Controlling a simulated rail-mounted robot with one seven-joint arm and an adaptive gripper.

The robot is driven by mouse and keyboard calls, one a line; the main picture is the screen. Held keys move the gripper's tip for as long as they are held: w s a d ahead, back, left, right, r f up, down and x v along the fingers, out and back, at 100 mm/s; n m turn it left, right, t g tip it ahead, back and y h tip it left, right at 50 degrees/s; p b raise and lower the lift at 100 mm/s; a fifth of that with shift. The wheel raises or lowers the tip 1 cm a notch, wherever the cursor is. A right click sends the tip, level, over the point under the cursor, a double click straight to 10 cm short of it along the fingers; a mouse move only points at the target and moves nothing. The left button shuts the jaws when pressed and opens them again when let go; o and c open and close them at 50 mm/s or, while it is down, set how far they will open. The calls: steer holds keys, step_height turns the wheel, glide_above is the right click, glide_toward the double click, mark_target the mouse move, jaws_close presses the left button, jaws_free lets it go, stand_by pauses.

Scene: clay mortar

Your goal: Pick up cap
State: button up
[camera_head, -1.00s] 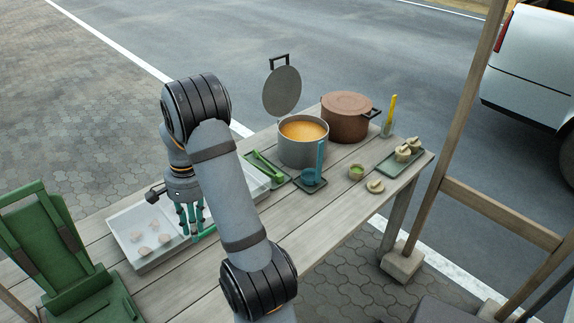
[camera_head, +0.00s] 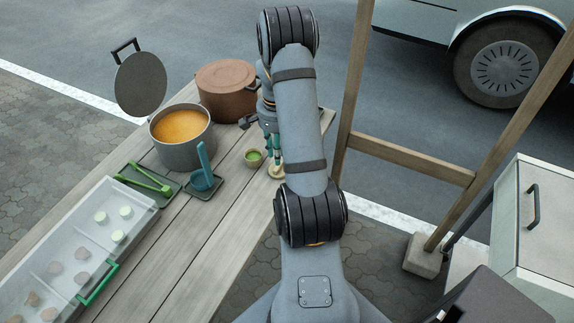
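A small round beige piece (camera_head: 275,171), which looks like the cap, lies on the wooden table near its right edge. It is partly hidden by my arm. My gripper (camera_head: 272,157) points down with teal fingers just above or at this piece. The arm link covers part of the fingers, so I cannot tell whether they are open or whether they touch it. A small cup with green contents (camera_head: 253,157) stands just left of the gripper.
A brown pot (camera_head: 226,88) stands behind the gripper, beside a grey pot of orange soup (camera_head: 181,136) with an upright lid (camera_head: 140,83). A blue ladle (camera_head: 204,165), a green tray with tongs (camera_head: 138,183) and a clear divided bin (camera_head: 70,255) lie to the left. A wooden frame post (camera_head: 352,85) stands at right.

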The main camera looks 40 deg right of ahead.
steer(key=f, duration=0.2)
steer(key=f+p, duration=0.1)
steer(key=f, duration=0.3)
steer(key=shift+w+d+f, duration=0.1)
steer(key=shift+d+f, duration=0.2)
steer(key=shift+c, duration=0.5)
steer(key=shift+c, duration=1.4)
